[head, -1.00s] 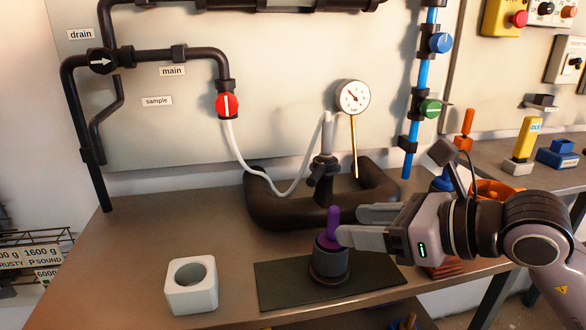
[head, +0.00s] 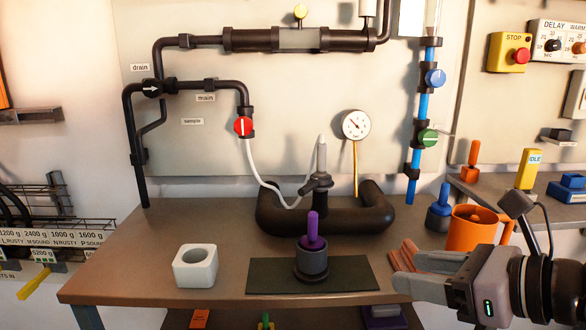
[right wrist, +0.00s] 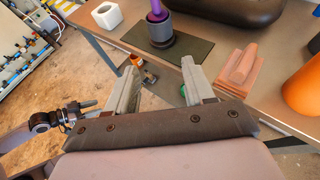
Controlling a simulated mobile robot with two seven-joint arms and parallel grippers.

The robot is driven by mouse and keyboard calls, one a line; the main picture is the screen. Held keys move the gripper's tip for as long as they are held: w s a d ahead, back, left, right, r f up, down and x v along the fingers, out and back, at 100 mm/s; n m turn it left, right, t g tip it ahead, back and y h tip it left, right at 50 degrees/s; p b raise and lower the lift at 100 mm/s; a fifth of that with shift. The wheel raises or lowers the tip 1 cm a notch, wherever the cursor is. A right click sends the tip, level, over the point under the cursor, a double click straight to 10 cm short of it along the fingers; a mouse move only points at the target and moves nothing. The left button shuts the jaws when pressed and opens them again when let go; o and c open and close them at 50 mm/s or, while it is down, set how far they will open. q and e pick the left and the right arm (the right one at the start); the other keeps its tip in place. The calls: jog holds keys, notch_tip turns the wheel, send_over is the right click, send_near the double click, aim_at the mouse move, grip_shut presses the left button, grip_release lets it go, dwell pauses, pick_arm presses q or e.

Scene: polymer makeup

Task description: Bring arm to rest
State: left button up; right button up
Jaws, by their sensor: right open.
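My right gripper (head: 405,274) is at the lower right of the head view, in front of the table's right part. In the right wrist view its two fingers (right wrist: 160,85) stand apart with nothing between them. A dark cup with a purple-handled tool (head: 312,250) stands upright on the dark green mat (head: 350,272), clear of my gripper. The cup also shows at the top of the right wrist view (right wrist: 160,32).
A white block with a round hole (head: 195,267) stands left of the mat. A reddish stepped block (head: 408,254), an orange mug (head: 470,230) and a blue-handled tool (head: 440,210) are near my right gripper. Pipes and a gauge (head: 356,125) line the back wall.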

jog(key=s+a+f+m+g+y, duration=0.1)
jog(key=s+a+m+g+y, duration=0.1)
jog(key=s+a+m+y, duration=0.4)
jog(key=w+d+f+m+t+h, duration=0.2)
jog(key=d+f+m+t+h, duration=0.4)
jog(key=m, duration=0.7)
jog(key=w+d+f+m+t+h, duration=0.25)
jog(key=f+m+t, duration=0.4)
jog(key=m, duration=0.65)
jog(key=s+f+m+g+h, duration=0.2)
jog(key=s+f+m+g, duration=0.3)
jog(key=f, duration=0.6)
jog(key=s+f+m+g+h, duration=0.2)
jog(key=s+f+m+g, duration=0.35)
jog(key=f, duration=0.65)
pick_arm(q)
notch_tip(320, 180, up, 10)
jog(key=a+p, duration=0.1)
jog(key=p, duration=1.1)
jog(key=shift+s+a+y+p, duration=0.3)
jog(key=shift+s+p, duration=0.05)
jog(key=shift+p, duration=0.05)
pick_arm(e)
notch_tip(320, 180, up, 10)
jog(key=s, duration=0.1)
jog(key=shift+s+d, duration=0.3)
jog(key=shift+s, duration=0.1)
